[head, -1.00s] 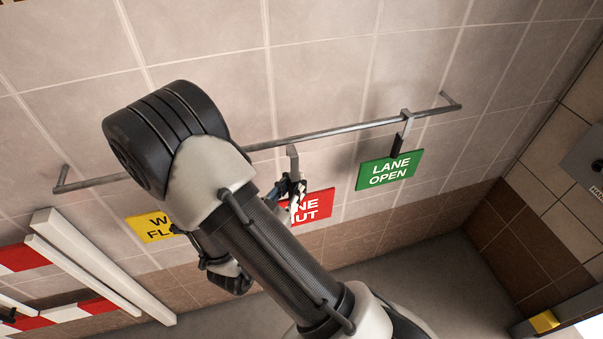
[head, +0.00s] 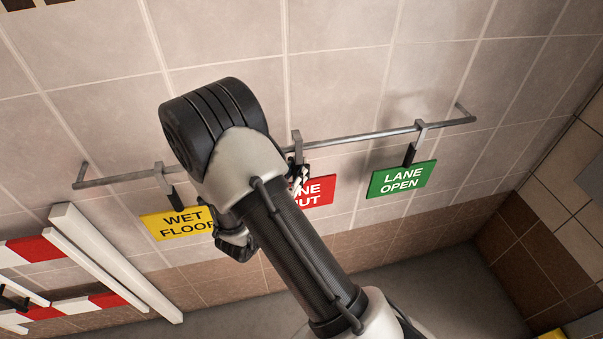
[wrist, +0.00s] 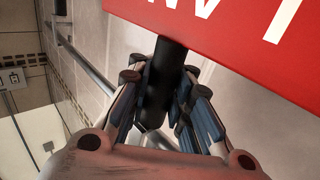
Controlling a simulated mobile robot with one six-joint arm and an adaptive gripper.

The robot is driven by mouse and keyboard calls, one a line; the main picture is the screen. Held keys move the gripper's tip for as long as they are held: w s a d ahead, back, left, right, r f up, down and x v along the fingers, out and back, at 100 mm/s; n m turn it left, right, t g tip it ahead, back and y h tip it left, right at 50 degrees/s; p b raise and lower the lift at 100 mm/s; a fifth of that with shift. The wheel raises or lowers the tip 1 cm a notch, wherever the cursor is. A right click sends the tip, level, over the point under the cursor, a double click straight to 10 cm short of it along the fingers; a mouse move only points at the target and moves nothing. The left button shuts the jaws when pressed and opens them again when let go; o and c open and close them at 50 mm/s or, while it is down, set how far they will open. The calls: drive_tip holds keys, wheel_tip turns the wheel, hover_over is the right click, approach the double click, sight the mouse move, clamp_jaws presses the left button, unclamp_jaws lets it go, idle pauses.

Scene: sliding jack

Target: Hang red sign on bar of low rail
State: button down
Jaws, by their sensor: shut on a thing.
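The red sign (head: 318,190), white lettering partly hidden by my arm, is held near the wall in the head view. It also shows close up in the wrist view (wrist: 225,35). My gripper (wrist: 165,88) is shut on the sign's black stem (wrist: 172,60); in the head view it (head: 297,178) is mostly behind my arm. The sign's grey hook (head: 297,143) rises above the line of the grey wall bar (head: 355,138). I cannot tell if the hook is over the bar or in front of it.
A yellow WET FLOOR sign (head: 178,226) hangs from the bar at left, and a green LANE OPEN sign (head: 401,181) at right. White beams (head: 115,262) and red-white boards (head: 38,250) stand at lower left.

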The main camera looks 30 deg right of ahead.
drive_tip(key=shift+w+d, duration=0.15)
drive_tip(key=shift+w, duration=0.2)
drive_tip(key=shift+w+f, duration=0.2)
drive_tip(key=shift+f+b, duration=1.2)
drive_tip(key=shift+f, duration=0.05)
drive_tip(key=c, duration=1.4)
unclamp_jaws()
drive_tip(key=shift+o, duration=0.2)
drive_tip(key=shift+s, duration=0.1)
drive_tip(key=v, duration=1.2)
